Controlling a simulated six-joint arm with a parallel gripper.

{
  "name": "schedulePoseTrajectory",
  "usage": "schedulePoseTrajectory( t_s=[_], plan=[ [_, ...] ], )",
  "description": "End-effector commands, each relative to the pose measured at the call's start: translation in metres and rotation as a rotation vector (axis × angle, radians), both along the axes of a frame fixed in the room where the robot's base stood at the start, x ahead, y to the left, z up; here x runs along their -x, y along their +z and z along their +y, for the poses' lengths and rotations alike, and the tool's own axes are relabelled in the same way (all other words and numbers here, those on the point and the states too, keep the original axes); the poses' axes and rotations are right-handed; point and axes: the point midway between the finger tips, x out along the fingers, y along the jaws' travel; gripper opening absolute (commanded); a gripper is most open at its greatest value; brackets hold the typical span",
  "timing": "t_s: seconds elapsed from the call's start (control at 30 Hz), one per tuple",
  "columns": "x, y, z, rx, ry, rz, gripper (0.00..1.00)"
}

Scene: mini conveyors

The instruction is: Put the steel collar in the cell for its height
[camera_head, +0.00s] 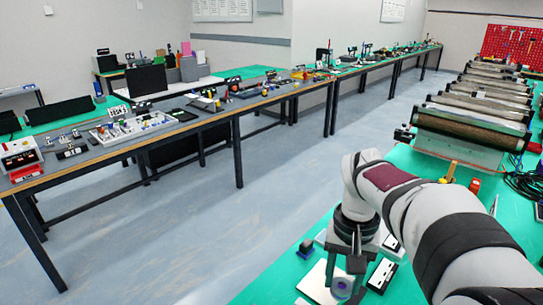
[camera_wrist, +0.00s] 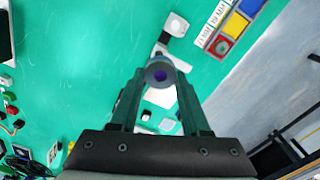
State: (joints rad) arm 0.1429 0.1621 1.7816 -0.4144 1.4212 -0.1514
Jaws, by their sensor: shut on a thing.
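The steel collar is a grey ring with a purple-blue centre, seen between the fingertips in the wrist view (camera_wrist: 159,75) and low in the head view (camera_head: 342,289). My gripper (camera_wrist: 159,82) is shut on it; in the head view my gripper (camera_head: 346,266) points down over the green bench. A tray with coloured cells (camera_wrist: 234,24) lies at the upper right of the wrist view. Yellow, blue and red cells show, with white labels along one side. The label text is too small to read. The collar is apart from the tray in the picture.
A white piece (camera_wrist: 176,25) lies beyond the fingertips. Several small red, green and black parts sit at the wrist view's left edge. A roller conveyor (camera_head: 463,127) stands behind my arm. Open green bench lies left of the gripper in the wrist view.

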Motion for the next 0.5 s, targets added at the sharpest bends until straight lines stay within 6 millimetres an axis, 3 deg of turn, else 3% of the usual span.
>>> schedulePoseTrajectory(
  t_s=[0.1,0.3,0.43,0.5],
  plan=[
    [-0.001,0.023,0.034,-0.003,0.249,-0.004,0.00],
    [0.001,0.036,0.053,-0.008,0.401,-0.003,0.00],
    [-0.001,0.021,0.061,-0.006,0.497,0.004,0.00],
    [-0.003,0.003,0.072,-0.005,0.626,0.010,0.00]
  ],
)
